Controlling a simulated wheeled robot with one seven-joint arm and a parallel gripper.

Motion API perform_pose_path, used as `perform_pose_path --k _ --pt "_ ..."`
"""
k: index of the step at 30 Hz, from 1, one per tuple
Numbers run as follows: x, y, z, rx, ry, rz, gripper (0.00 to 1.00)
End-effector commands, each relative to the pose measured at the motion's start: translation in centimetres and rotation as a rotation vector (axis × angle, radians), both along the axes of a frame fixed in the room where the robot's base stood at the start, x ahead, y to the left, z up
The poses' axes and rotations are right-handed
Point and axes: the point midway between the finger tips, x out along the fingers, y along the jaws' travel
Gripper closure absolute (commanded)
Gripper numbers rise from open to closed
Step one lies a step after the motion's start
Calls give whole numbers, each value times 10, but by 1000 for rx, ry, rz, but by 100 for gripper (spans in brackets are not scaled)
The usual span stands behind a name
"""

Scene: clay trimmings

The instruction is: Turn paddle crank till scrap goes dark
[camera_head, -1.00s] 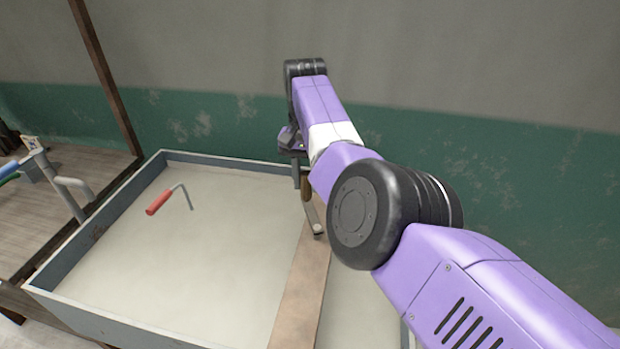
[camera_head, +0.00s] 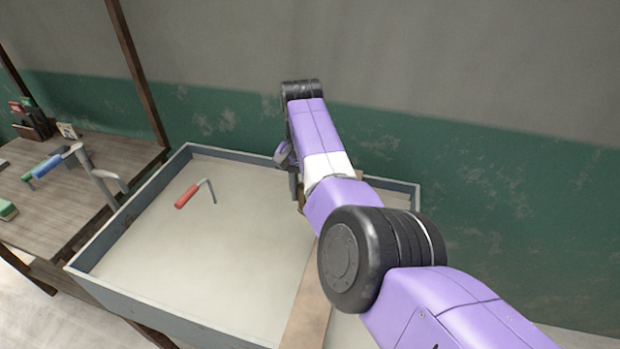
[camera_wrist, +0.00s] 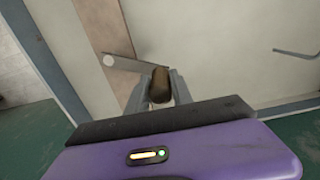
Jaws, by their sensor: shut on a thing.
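The paddle crank shows in the wrist view as a flat metal arm (camera_wrist: 135,64) with a brown wooden handle (camera_wrist: 159,86). My gripper (camera_wrist: 158,92) is shut on that handle, one finger on each side. In the head view my gripper (camera_head: 290,168) is at the far part of the trough, and my arm hides most of the crank. The scrap (camera_head: 220,250) is a pale grey-beige, even surface filling the trough (camera_head: 120,232). The paddle itself is not visible.
A wooden board (camera_head: 309,312) runs across the trough. A wooden bench (camera_head: 75,200) with a blue-gripped metal fitting (camera_head: 47,165) stands left. A green-and-grey wall (camera_head: 500,175) is close behind.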

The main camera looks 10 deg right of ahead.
Motion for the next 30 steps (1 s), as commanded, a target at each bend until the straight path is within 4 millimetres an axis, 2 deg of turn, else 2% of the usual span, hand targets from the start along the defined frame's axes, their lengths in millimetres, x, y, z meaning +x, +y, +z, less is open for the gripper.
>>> perform_pose_path --k 4,15,30 --pt "-5 7 2 0 -1 0 89" --pt "-6 9 3 1 -4 1 89" --pt "-35 26 4 -1 -1 1 89"
